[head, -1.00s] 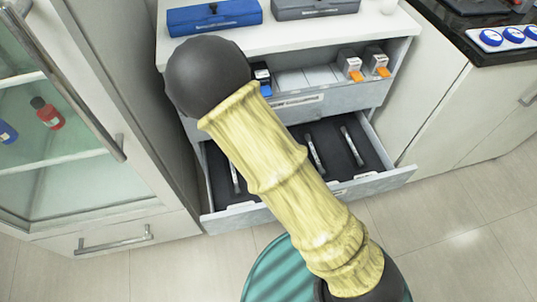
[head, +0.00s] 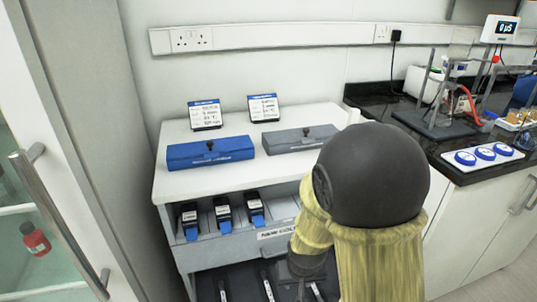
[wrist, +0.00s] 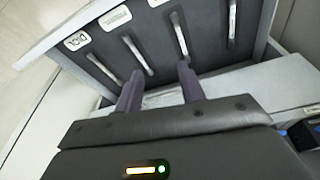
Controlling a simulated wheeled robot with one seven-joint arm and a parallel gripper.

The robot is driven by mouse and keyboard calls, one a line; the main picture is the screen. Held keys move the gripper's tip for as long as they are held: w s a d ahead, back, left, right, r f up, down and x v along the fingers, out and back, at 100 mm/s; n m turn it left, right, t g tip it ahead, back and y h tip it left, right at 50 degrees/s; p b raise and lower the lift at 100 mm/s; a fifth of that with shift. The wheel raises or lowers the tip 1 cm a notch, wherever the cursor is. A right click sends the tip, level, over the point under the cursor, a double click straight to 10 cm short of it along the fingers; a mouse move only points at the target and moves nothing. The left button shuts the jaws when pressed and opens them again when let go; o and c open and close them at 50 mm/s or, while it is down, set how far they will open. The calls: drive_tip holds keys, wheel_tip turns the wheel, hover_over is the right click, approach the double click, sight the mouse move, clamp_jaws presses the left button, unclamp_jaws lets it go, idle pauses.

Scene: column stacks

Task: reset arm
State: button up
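My arm (head: 375,185), yellow-sleeved with a dark round joint, stands in front of the right side of the white cabinet (head: 165,190). My gripper (wrist: 160,85) shows in the wrist view with two dark fingers apart and nothing between them. It points over the open lower drawer (wrist: 215,35), where several thin metal columns (wrist: 137,54) lie on a dark liner. In the head view the arm hides part of both drawers, and I cannot make out the fingers there.
A blue case (head: 210,153) and a grey case (head: 300,139) lie on the cabinet top, with two small label stands (head: 205,114) behind. Blue-tipped boxes (head: 223,215) stand in the upper drawer. A glass-door cabinet (head: 40,240) is at left, a black bench (head: 440,150) at right.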

drive_tip(key=s+d+r+m, duration=0.1)
drive_tip(key=s+d+r, duration=0.5)
drive_tip(key=d+r, duration=0.2)
drive_tip(key=w+p+v, duration=0.3)
drive_tip(key=p+v, duration=1.1)
drive_tip(key=w+r+p+v, duration=0.1)
drive_tip(key=w+p+v, duration=0.2)
drive_tip(key=p+v, duration=1.1)
drive_tip(key=shift+w+r+p, duration=0.25)
drive_tip(key=shift+r+p, duration=0.1)
drive_tip(key=shift+p, duration=0.35)
